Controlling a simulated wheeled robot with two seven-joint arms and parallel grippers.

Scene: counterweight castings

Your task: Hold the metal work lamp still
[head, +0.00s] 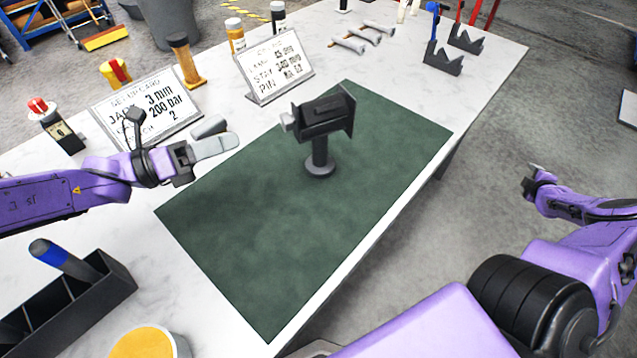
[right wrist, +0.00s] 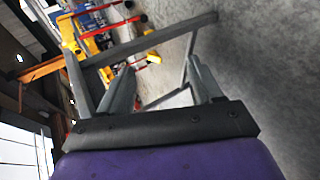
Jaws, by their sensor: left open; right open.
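The metal work lamp (head: 322,115) is dark grey and stands upright on a round base on the green mat (head: 270,220). Its boxy head sits on a short post and faces to the side. My left gripper (head: 216,138) is open and empty, to the left of the lamp and apart from it, over the mat's left edge. My right gripper (head: 533,180) is off the table at the right, far from the lamp. In the right wrist view its fingers (right wrist: 160,85) are apart with nothing between them. The lamp does not show in that view.
Two printed signs, one a setup card (head: 148,108) and one a smaller card (head: 274,68), stand behind the left arm. A black divided box (head: 65,305) and a round tub (head: 145,343) are at the front left. Black holders (head: 442,60) are at the far right. The mat around the lamp is clear.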

